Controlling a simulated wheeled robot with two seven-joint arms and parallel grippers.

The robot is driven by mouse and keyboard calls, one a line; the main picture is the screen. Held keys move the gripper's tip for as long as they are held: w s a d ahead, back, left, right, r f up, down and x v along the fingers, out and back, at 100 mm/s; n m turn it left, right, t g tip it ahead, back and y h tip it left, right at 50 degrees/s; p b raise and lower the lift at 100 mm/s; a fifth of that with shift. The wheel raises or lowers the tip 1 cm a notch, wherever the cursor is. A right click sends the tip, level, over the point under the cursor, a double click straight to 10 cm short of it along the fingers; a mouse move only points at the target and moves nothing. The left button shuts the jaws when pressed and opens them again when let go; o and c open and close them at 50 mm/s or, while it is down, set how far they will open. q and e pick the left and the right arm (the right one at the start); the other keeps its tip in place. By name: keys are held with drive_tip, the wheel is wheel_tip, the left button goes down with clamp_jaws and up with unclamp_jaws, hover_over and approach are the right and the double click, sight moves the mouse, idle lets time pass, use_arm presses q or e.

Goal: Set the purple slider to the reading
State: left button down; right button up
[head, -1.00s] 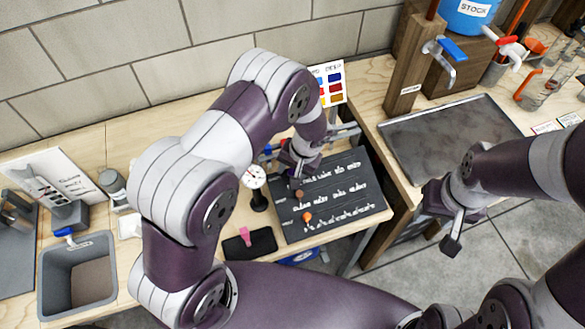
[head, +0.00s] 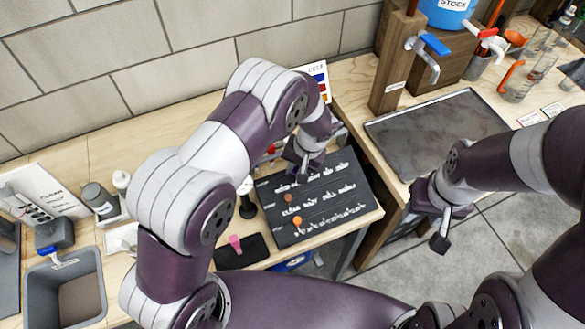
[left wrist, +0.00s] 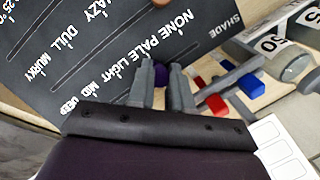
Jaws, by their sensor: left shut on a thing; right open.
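The dark slider board (head: 350,205) lies on the bench with several rows of white labels. In the left wrist view its SHADE row (left wrist: 130,62) reads NONE, PALE, LIGHT, MID, DEEP. My left gripper (head: 303,168) is at the board's back edge, shut on the purple slider, whose purple knob (left wrist: 160,76) shows between the fingers. The fingers hide the slot around it, so I cannot tell its exact mark. A brown slider (head: 288,198) and an orange slider (head: 297,220) stand on other rows. My right gripper (head: 440,225) is open and empty, off the bench at the right.
A colour chart card (head: 319,80) stands behind the board. A grey tray (head: 480,140) is right, a grey basin (head: 92,262) far left.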

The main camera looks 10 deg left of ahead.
use_arm(q)
drive_tip(key=c, duration=1.1)
unclamp_jaws()
drive_tip(key=shift+r, duration=0.1)
drive_tip(key=shift+c, duration=0.2)
drive_tip(key=shift+o, duration=0.6)
drive_tip(key=shift+d, duration=0.1)
drive_tip(key=b+v, duration=0.2)
drive_tip(key=v, duration=1)
drive_tip(key=shift+r, duration=0.4)
drive_tip(key=s+a+r+n+t+h, duration=0.1)
drive_tip(key=s+a+r+h, duration=0.1)
drive_tip(key=s+a, duration=1)
drive_tip(key=shift+s+a+n+h, duration=0.3)
drive_tip(key=shift+s+h, duration=0.1)
drive_tip(key=shift+s, duration=1.55)
